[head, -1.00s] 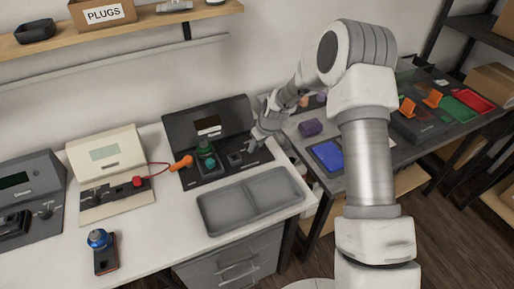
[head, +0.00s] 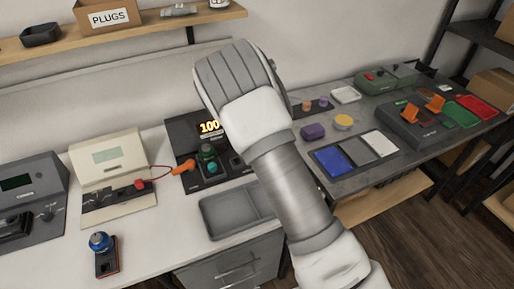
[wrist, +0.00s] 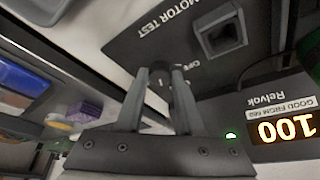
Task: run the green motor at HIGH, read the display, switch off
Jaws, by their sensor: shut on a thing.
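The dark motor test unit (head: 183,130) stands on the white bench in the head view, partly behind my arm. Its display reads 100 in lit orange digits (head: 209,127), and the same number shows upside down in the wrist view (wrist: 284,130). A green motor (head: 207,152) stands on the unit. In the wrist view my gripper (wrist: 168,75) is shut on a dark knob (wrist: 183,95) beside the OFF lettering. The knob's exact setting is hard to tell. A small green light (wrist: 231,136) is lit. The gripper is hidden in the head view.
A grey two-part tray (head: 222,218) lies in front of the unit. An orange plug on a red lead (head: 184,167) is at its left, near a cream meter (head: 107,155). A blue-topped motor (head: 100,242) stands at front left. A grey table (head: 330,133) is at right.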

